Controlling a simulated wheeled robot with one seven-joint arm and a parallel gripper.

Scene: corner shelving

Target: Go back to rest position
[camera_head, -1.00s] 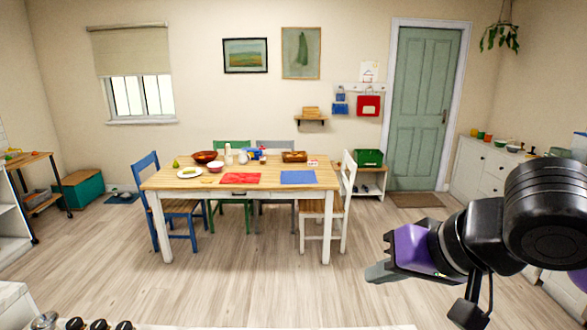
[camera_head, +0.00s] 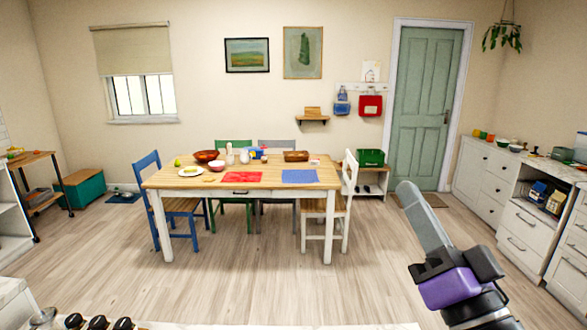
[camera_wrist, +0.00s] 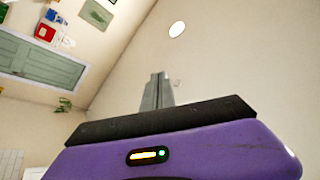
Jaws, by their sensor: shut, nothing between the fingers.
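My gripper (camera_head: 410,192) is at the lower right of the head view, with its grey fingers pointing up and to the left and its purple body below them. The fingers are together with nothing between them. In the wrist view the closed fingers (camera_wrist: 157,92) stand beyond the black and purple housing. The gripper is in the air in front of the green door and touches nothing that I can see. The rest of my arm is mostly out of view at the bottom right.
A wooden table (camera_head: 165,180) with bowls and mats stands in the middle, with chairs around it. A white cabinet (camera_head: 530,228) runs along the right wall. The green door (camera_head: 424,100) is at the back. Wooden floor (camera_head: 270,290) lies open before the table.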

